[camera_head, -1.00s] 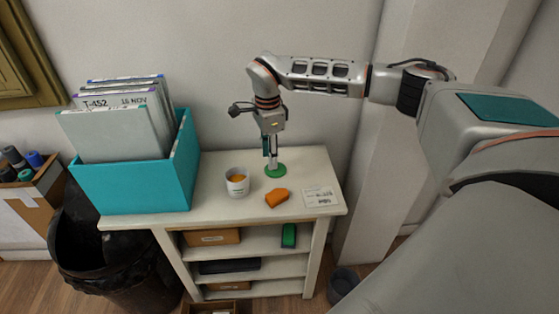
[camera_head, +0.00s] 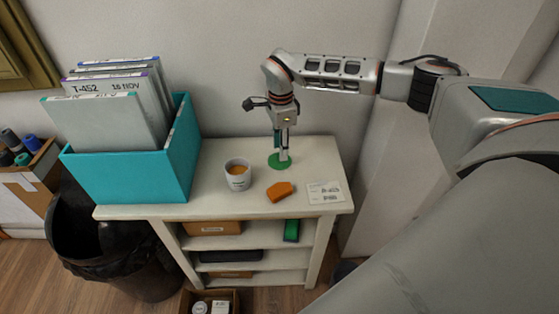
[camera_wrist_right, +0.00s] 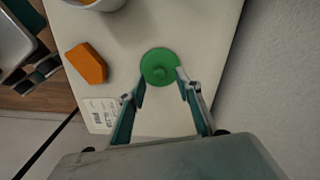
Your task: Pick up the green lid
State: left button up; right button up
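The green lid (camera_head: 273,162) is a round disc lying flat on the white shelf top, near the wall. In the right wrist view the lid (camera_wrist_right: 160,66) shows a small raised knob in its middle. My right gripper (camera_head: 284,157) points down at the lid from above. In the wrist view the right gripper (camera_wrist_right: 161,84) is open, with its fingertips apart at the near side of the lid. Nothing is held between them. I cannot tell whether a fingertip touches the lid. My left gripper is not in view.
A white cup (camera_head: 238,181) with orange contents stands left of the lid. An orange block (camera_head: 279,192) and a white label card (camera_head: 324,193) lie in front. A teal box (camera_head: 130,178) of files fills the left end. The wall is close behind.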

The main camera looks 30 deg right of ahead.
notch_tip(320, 180, down, 2)
jog(key=shift+f, duration=0.1)
grip_shut()
